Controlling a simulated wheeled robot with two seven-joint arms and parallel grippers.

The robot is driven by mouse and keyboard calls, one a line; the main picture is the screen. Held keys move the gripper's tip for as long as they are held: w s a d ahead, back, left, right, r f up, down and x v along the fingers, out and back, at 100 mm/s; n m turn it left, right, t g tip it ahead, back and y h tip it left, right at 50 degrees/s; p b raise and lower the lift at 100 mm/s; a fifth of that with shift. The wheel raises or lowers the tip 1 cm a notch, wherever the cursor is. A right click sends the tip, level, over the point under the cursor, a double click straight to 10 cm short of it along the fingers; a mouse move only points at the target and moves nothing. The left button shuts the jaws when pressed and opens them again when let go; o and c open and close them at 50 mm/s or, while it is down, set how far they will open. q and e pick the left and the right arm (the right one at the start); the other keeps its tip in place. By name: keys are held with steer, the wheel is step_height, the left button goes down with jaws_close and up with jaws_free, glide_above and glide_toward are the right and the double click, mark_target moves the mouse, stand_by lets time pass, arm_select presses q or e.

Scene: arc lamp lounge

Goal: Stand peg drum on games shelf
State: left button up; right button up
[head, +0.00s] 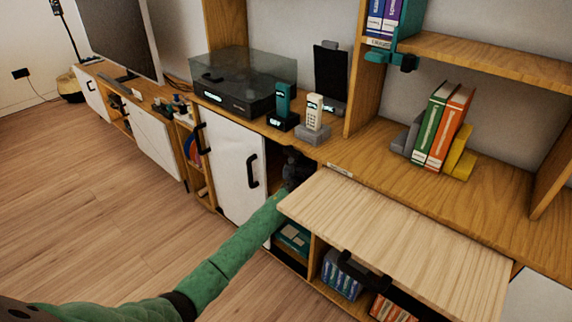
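I cannot make out a peg drum in the head view. My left arm, in a green sleeve, comes in from the lower left. Its dark gripper (296,168) is at the cabinet opening between the white door and the pale wooden flap. Shadow hides its fingers, so I cannot tell whether it holds anything. I cannot tell which shelf is the games shelf; a lower compartment under the gripper holds a teal box (293,236), and the one to its right holds blue-spined items (342,275). My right gripper is not in view.
The pale flap (400,225) sticks out to the right of my arm. A white door (229,168) stands to its left. A turntable (245,84), cordless phones (313,112) and upright books (443,127) stand on the top. Wooden floor at left is clear.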

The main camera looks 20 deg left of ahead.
arm_select(q)
steer(key=f, duration=0.2)
steer(key=f+b, duration=0.1)
steer(key=f, duration=0.1)
steer(key=f+b, duration=0.1)
steer(key=f, duration=0.1)
steer(key=shift+w, duration=0.3)
steer(key=shift+f+b, duration=0.85)
steer(key=shift+f, duration=1.1)
steer(key=shift+s+r, duration=0.1)
steer(key=o, duration=1.5)
steer(key=shift+c, duration=0.2)
steer(key=o, duration=0.4)
steer(key=shift+o, duration=0.2)
